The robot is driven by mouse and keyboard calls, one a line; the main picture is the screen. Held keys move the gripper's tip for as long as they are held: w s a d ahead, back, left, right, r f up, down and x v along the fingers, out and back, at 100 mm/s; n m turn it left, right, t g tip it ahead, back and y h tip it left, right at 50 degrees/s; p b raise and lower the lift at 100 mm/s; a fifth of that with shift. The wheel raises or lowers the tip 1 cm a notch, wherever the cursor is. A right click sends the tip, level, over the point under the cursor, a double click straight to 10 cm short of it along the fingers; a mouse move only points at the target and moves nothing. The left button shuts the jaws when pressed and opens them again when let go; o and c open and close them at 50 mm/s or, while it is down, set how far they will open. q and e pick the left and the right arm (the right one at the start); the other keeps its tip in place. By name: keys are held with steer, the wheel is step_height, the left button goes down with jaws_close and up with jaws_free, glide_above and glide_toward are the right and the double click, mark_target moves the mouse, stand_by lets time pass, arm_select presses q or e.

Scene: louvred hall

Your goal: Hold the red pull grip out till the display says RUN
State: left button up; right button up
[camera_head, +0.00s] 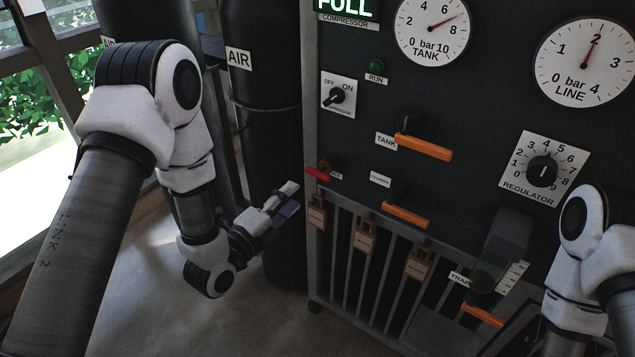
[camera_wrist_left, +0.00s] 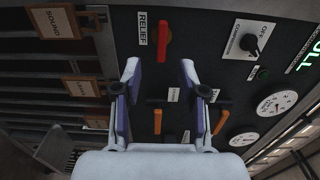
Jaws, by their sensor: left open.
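The red pull grip (camera_head: 318,174) sticks out from the left edge of the dark panel. In the left wrist view the red grip (camera_wrist_left: 164,43), beside a RELIEF label, lies ahead between the fingers' lines. My left gripper (camera_head: 289,198) is open and empty, a short way left of and below the grip, apart from it. Its two fingers show in the wrist view (camera_wrist_left: 159,72). The green-lit display (camera_head: 346,8) over the COMPRESSOR label is cut by the top edge; its word ends in "ULL". My right arm shows at right; its gripper is out of view.
Orange handles (camera_head: 424,146) and (camera_head: 406,215) stick out to the right of the grip. Brown tags (camera_head: 365,238) hang below. A black AIR cylinder (camera_head: 262,150) stands close behind my left gripper. The OFF/ON switch (camera_head: 338,96) is above the grip.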

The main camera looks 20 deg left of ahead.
mark_target(316, 176)
arm_select(q)
steer(key=x, duration=0.9)
steer(key=shift+w+d, duration=0.2)
steer(key=shift+d, duration=0.05)
steer(key=shift+r, duration=0.1)
jaws_close()
